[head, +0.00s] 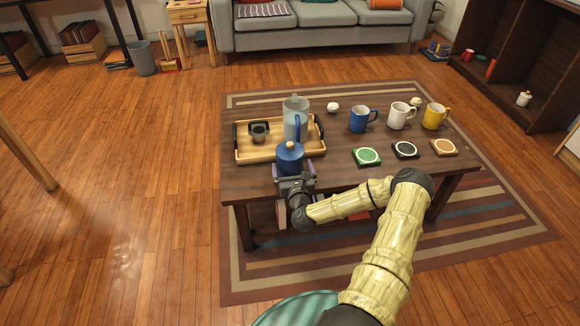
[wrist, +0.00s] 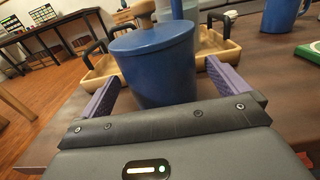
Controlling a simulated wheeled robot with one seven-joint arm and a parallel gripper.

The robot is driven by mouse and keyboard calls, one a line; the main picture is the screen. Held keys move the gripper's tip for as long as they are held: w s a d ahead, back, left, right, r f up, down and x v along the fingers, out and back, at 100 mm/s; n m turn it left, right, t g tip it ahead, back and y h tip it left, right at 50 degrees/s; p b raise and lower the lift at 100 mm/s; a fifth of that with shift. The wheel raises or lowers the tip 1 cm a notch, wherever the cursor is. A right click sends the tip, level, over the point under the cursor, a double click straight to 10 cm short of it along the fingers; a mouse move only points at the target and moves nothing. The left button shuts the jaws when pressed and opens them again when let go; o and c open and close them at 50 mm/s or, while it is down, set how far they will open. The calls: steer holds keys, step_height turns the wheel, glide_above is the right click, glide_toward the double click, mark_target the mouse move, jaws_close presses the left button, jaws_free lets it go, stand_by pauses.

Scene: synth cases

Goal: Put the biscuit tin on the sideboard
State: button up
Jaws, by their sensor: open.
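The biscuit tin, a blue round canister with a lid and pale wooden knob (head: 290,157), stands near the front edge of the coffee table, in front of the wooden tray. In the wrist view the tin (wrist: 160,68) fills the middle, upright. My gripper (head: 293,176) is open at its near side. In the wrist view its purple fingers lie left and right of the tin; whether they touch it I cannot tell. The tin's base is hidden by my gripper. A dark wooden open unit (head: 478,73) stands at the back right; I cannot tell if it is the sideboard.
The wooden tray (head: 245,156) holds a glass pitcher (head: 296,106) and a dark cup (head: 258,133). Blue (head: 359,120), white (head: 399,115) and yellow (head: 433,116) mugs and several coasters occupy the table's right. A grey sofa (head: 320,15) stands behind. The left floor is mostly clear.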

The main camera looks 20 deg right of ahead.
mark_target(290, 143)
steer(key=b+x, duration=0.1)
steer(key=x, duration=0.3)
steer(key=shift+w, duration=0.15)
steer(key=c, duration=2)
step_height(290, 143, up, 10)
steer(key=p, duration=0.3)
steer(key=shift+p, duration=0.4)
